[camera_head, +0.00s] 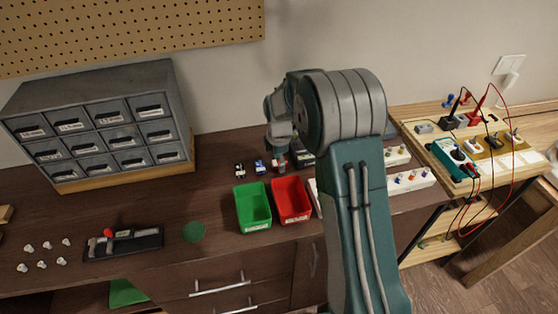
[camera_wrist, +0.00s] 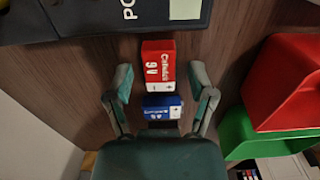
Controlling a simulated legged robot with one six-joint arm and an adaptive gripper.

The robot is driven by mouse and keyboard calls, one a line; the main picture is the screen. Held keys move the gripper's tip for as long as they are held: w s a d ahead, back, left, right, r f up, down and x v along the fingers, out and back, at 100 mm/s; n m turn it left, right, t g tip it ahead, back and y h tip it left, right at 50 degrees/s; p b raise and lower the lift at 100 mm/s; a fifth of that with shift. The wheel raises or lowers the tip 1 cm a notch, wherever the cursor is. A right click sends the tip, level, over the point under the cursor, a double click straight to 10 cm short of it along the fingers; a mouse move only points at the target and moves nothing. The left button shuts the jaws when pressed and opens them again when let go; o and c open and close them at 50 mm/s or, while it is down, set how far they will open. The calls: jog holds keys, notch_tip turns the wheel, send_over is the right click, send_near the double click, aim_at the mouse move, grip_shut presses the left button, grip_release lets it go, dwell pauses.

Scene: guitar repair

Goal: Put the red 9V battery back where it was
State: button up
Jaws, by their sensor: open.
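In the wrist view, the red 9V battery (camera_wrist: 158,65) lies on the dark wooden bench top. The blue 9V battery (camera_wrist: 162,107) lies just below it in that view, close to my palm. My gripper (camera_wrist: 161,77) is open, with one finger to the left and one to the right of the batteries, apart from both and holding nothing. In the head view, my gripper (camera_head: 279,158) is low over the back of the bench, behind the red bin (camera_head: 291,199). The blue battery (camera_head: 260,166) shows to its left there; the red battery is hard to make out beside my gripper.
A green bin (camera_head: 253,206) stands beside the red one. Another small battery-like item (camera_head: 239,170) lies left of the blue battery. A dark labelled case (camera_wrist: 100,15) is beyond the red battery in the wrist view. A drawer cabinet (camera_head: 100,123) stands at the left.

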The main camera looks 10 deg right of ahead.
notch_tip(320, 180, up, 12)
jog(key=s+r+m+t, duration=0.3)
jog(key=s+r+m, duration=0.5)
jog(key=s+r, duration=0.45)
jog(key=s+f+m+t, duration=0.2)
jog(key=s+m, duration=0.8)
jog(key=s, duration=0.8)
jog(key=shift+s+f+t, duration=0.15)
jog(key=shift+s+t, duration=0.15)
jog(key=shift+s, duration=0.05)
